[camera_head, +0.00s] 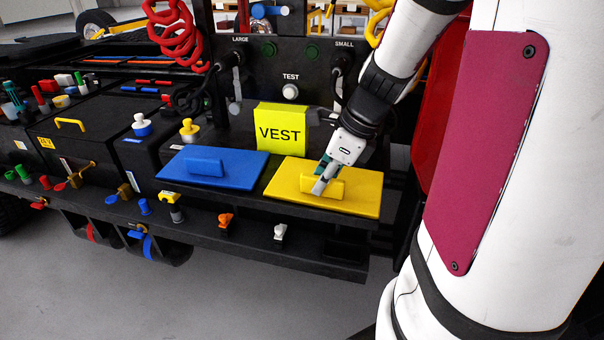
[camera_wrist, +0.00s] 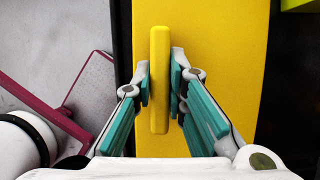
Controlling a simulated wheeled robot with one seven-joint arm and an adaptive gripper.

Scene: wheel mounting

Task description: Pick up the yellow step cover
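The yellow step cover (camera_head: 350,195) lies flat on the dark step at the right in the head view, with a raised bar handle on top. In the wrist view the cover (camera_wrist: 220,60) fills the middle, with its handle running lengthwise. My gripper (camera_head: 322,184) reaches down to the handle from above. In the wrist view the finger pads of my gripper (camera_wrist: 160,85) stand close on both sides of the handle and appear to touch it. The cover looks level and resting on the step. The fingertips partly hide the handle in the head view.
A blue cover (camera_head: 235,170) with a similar handle lies to the left. A yellow VEST block (camera_head: 280,128) stands behind the covers, before a dark panel (camera_head: 270,75) with a TEST button. Grey floor (camera_head: 180,290) is clear in front of the step.

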